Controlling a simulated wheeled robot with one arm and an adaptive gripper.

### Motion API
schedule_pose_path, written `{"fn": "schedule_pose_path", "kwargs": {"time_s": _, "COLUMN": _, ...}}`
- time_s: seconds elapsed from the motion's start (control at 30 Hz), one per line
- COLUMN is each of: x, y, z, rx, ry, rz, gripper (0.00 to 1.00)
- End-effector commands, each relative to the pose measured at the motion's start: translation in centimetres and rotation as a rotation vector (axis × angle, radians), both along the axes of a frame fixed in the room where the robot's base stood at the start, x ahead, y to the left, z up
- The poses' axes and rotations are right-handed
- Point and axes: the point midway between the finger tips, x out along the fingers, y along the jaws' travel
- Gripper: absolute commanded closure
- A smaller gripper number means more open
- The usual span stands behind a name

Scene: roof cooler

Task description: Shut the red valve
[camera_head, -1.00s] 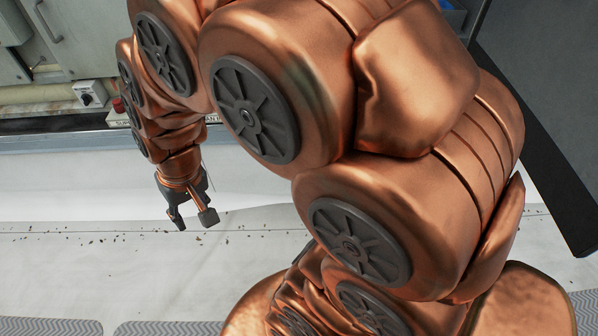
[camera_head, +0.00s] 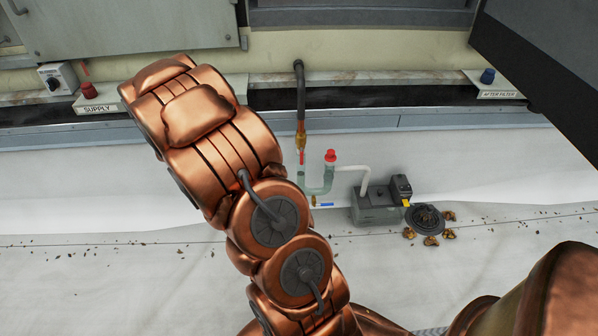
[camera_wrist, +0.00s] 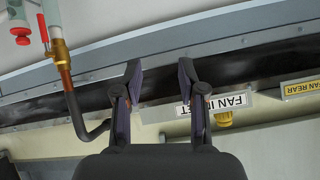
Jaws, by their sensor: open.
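The red valve is a brass body with a thin red lever (camera_head: 301,157) at the foot of a dark pipe, centre of the head view. The lever runs roughly along the pipe. In the wrist view, which is upside down, the lever (camera_wrist: 43,28) and the brass body (camera_wrist: 59,50) show at the upper left. My gripper (camera_wrist: 160,76) is open and empty in the wrist view, to the right of the valve and apart from it. In the head view my arm hides the gripper.
A clear trap with a red cap (camera_head: 330,155) stands beside the valve, near a grey pump box (camera_head: 377,208). Debris lies around a round drain (camera_head: 425,219). SUPPLY (camera_head: 100,108) and FAN INLET (camera_wrist: 222,102) labels sit along the ledge. The pale floor pan is mostly clear.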

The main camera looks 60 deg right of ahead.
Motion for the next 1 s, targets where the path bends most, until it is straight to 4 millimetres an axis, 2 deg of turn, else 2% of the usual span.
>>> {"fn": "schedule_pose_path", "kwargs": {"time_s": 0.03, "x": -0.5, "y": -2.1, "z": -3.3, "rx": -0.041, "ry": -0.007, "rz": -0.049, "gripper": 0.60}}
{"fn": "schedule_pose_path", "kwargs": {"time_s": 0.1, "x": -1.3, "y": -4.8, "z": -5.4, "rx": -0.107, "ry": -0.026, "rz": -0.116, "gripper": 0.60}}
{"fn": "schedule_pose_path", "kwargs": {"time_s": 0.3, "x": -5.1, "y": -11.5, "z": -11.1, "rx": -0.315, "ry": -0.051, "rz": -0.291, "gripper": 0.60}}
{"fn": "schedule_pose_path", "kwargs": {"time_s": 0.5, "x": -9.8, "y": -15.8, "z": -15.3, "rx": -0.518, "ry": -0.043, "rz": -0.423, "gripper": 0.60}}
{"fn": "schedule_pose_path", "kwargs": {"time_s": 0.73, "x": -12.8, "y": -17.5, "z": -16.9, "rx": -0.654, "ry": -0.031, "rz": -0.492, "gripper": 0.60}}
{"fn": "schedule_pose_path", "kwargs": {"time_s": 1.0, "x": -13.2, "y": -18.8, "z": -16.8, "rx": -0.677, "ry": -0.033, "rz": -0.505, "gripper": 0.60}}
